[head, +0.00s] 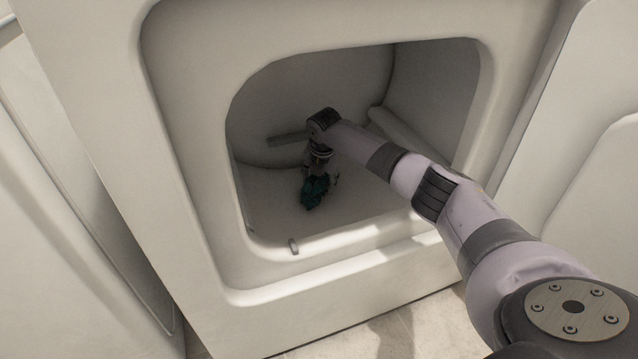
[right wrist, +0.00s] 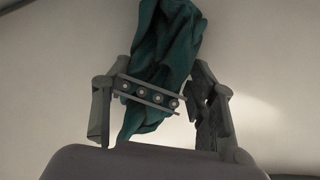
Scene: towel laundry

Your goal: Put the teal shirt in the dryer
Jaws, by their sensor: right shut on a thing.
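The dryer (head: 205,170) stands open in front of me in the head view, its opening facing me. My right arm reaches in through the opening. My right gripper (head: 322,178) is inside the drum and shut on the teal shirt (head: 313,193). The shirt is a small crumpled bundle at the gripper's tip, above or on the drum floor; I cannot tell which. In the right wrist view the teal shirt (right wrist: 166,50) is bunched between the fingers of the right gripper (right wrist: 160,100). My left gripper is not in view.
The rim of the dryer opening (head: 245,215) surrounds my right arm, with a small latch part (head: 293,246) at the lower edge. A raised fin (head: 288,138) shows on the drum wall. White panels flank the dryer on both sides. Tiled floor (head: 400,325) lies below.

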